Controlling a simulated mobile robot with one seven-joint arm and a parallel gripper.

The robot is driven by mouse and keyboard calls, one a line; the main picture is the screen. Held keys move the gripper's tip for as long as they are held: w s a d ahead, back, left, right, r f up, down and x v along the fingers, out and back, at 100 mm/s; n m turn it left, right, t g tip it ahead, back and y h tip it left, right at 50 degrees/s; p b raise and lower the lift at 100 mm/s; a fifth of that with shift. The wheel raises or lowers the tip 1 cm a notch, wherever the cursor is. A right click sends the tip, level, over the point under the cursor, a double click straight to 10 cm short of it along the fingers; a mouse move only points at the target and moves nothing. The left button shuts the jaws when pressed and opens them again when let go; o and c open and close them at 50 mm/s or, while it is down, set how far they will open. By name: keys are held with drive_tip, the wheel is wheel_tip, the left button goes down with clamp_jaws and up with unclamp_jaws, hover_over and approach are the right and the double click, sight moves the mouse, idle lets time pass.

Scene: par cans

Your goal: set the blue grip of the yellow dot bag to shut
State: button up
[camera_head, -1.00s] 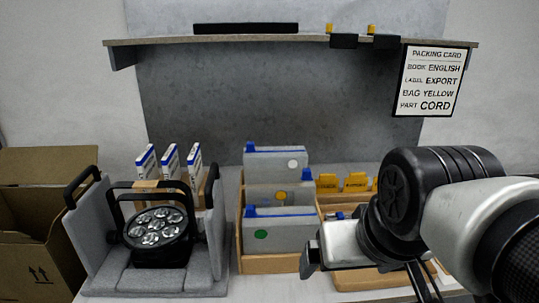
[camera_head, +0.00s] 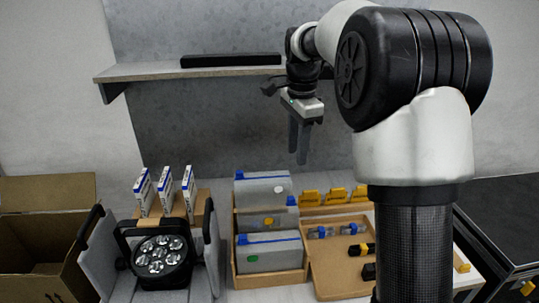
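The yellow dot bag (camera_head: 262,220) is the middle of three grey bags in a wooden rack. Its yellow dot faces me, and the green dot bag in front hides its lower part. Its blue grip (camera_head: 291,201) sits at the right end of its top edge. My gripper (camera_head: 299,158) hangs fingers down, high above and behind the bags, against the grey back panel and apart from everything. Its two dark fingers look close together and nothing shows between them, but the gap is unclear.
The green dot bag (camera_head: 270,256) and white dot bag (camera_head: 262,190) have blue grips at their left ends. A wooden tray (camera_head: 335,285) with small parts is to the right. A lamp (camera_head: 160,255) stands left. A shelf (camera_head: 150,73) is behind.

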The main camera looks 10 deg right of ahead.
sight(291, 198)
drive_tip(key=w+f+m, duration=0.1)
drive_tip(key=f, duration=0.5)
drive_tip(key=w+f+m+p, duration=0.1)
drive_tip(key=w+f, duration=0.1)
drive_tip(key=f, duration=0.4)
drive_tip(key=w+f+p, duration=0.1)
drive_tip(key=f, duration=0.6)
drive_tip(key=shift+w+d+m+g, duration=0.1)
drive_tip(key=shift+w+m+g, duration=0.05)
drive_tip(key=shift+m+g, duration=0.25)
clamp_jaws()
